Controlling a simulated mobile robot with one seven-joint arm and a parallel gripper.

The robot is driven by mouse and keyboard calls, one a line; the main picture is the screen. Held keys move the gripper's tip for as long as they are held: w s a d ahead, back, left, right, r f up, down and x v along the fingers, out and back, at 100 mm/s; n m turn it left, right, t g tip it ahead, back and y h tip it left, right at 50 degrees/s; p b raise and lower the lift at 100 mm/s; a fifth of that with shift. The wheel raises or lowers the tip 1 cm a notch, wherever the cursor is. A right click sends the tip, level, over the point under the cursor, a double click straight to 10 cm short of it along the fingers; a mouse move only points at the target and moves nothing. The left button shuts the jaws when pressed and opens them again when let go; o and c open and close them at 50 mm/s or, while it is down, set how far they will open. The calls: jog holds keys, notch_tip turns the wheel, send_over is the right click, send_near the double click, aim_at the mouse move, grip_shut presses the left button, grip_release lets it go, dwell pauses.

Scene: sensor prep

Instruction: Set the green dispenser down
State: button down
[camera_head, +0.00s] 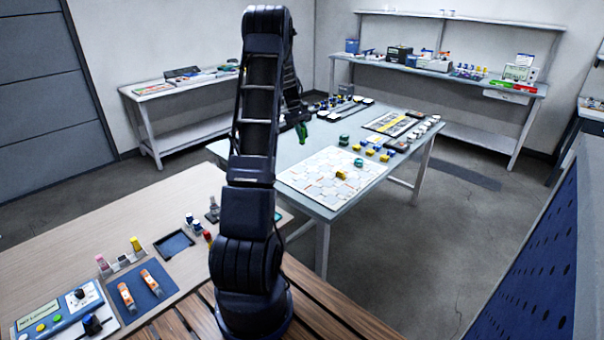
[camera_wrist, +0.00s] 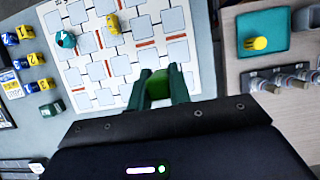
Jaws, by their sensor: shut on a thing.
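The green dispenser (camera_wrist: 157,84) is between the two fingers of my gripper (camera_wrist: 160,92) in the wrist view. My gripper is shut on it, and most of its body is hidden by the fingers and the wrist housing. In the head view the green dispenser (camera_head: 302,131) hangs at the end of my arm, above the grey table (camera_head: 232,150). The white board with grey squares (camera_wrist: 128,55) lies on that table, and it also shows in the head view (camera_head: 310,178). In the wrist view the dispenser overlaps the board's near edge; its height above it cannot be told.
A yellow piece (camera_head: 341,175) and a teal piece (camera_head: 358,162) stand on the board. A dark green block (camera_head: 344,140) and several yellow and blue blocks (camera_head: 371,152) stand beyond it. A wooden bench (camera_head: 150,215) holds a teal tray (camera_wrist: 290,25) and a rack (camera_wrist: 262,75).

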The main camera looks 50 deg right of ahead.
notch_tip(320, 180, down, 18)
jog(key=shift+r, duration=0.1)
dwell(0.5)
jog(key=c, duration=1.3)
grip_release()
